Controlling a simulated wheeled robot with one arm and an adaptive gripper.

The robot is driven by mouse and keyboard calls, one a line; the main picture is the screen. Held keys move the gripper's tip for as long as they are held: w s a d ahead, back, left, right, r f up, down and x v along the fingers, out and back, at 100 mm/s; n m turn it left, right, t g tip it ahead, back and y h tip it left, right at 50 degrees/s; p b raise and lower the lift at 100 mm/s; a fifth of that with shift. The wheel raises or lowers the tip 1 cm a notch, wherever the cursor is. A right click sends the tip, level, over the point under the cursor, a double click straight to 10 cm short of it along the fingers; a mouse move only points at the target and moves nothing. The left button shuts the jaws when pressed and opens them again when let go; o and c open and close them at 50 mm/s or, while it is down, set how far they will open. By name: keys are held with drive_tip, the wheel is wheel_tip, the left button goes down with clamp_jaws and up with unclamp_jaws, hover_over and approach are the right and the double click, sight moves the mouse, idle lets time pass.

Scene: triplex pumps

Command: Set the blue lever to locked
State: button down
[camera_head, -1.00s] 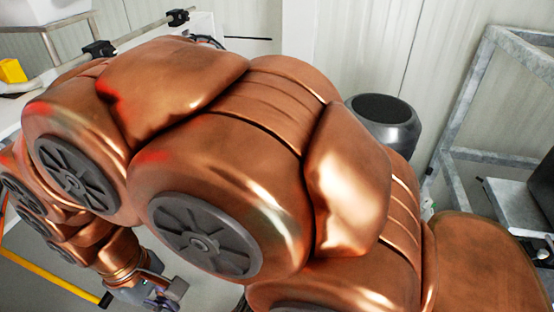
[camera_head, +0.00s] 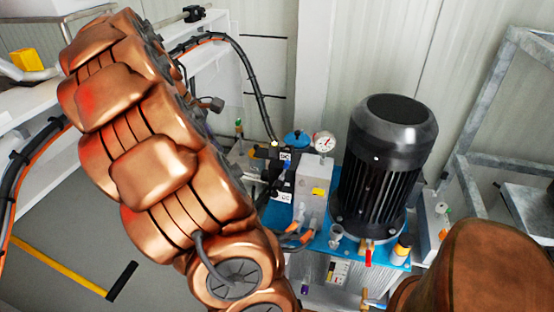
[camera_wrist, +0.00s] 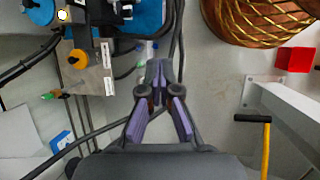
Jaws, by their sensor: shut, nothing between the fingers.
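I cannot make out a blue lever for certain in either view. The pump unit has a blue base top (camera_head: 325,250) and a round blue cap (camera_head: 297,139) next to a pressure gauge (camera_head: 324,142). A small red lever (camera_head: 368,256) hangs at its front edge. In the wrist view, part of the unit's valve block (camera_wrist: 92,72) shows at the upper left, with an orange knob (camera_wrist: 78,58). My gripper (camera_wrist: 159,72) is shut and empty, with its purple fingers together, to the right of the block and apart from it. I cannot clearly see my gripper in the head view.
A tall black motor (camera_head: 385,165) stands on the pump unit. A grey metal frame (camera_head: 485,90) stands at the right.

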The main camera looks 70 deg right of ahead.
drive_tip(key=n+g, duration=0.1)
drive_tip(key=n, duration=0.1)
approach(286, 162)
drive_tip(key=w+a+r, duration=0.2)
drive_tip(key=w, duration=0.5)
drive_tip(key=s+d+f+b, duration=0.3)
drive_tip(key=s+f, duration=0.5)
drive_tip(key=f, duration=0.1)
drive_tip(key=shift+s+d+f+b, duration=0.3)
drive_tip(key=shift+s+d+f, duration=0.05)
drive_tip(key=shift+f, duration=0.05)
drive_tip(key=shift+r, duration=0.1)
drive_tip(key=shift+s+t+y+p, duration=0.3)
drive_tip(key=shift+s+t+p, duration=1.05)
drive_tip(key=shift+p, duration=3.4)
drive_tip(key=shift+w, duration=0.15)
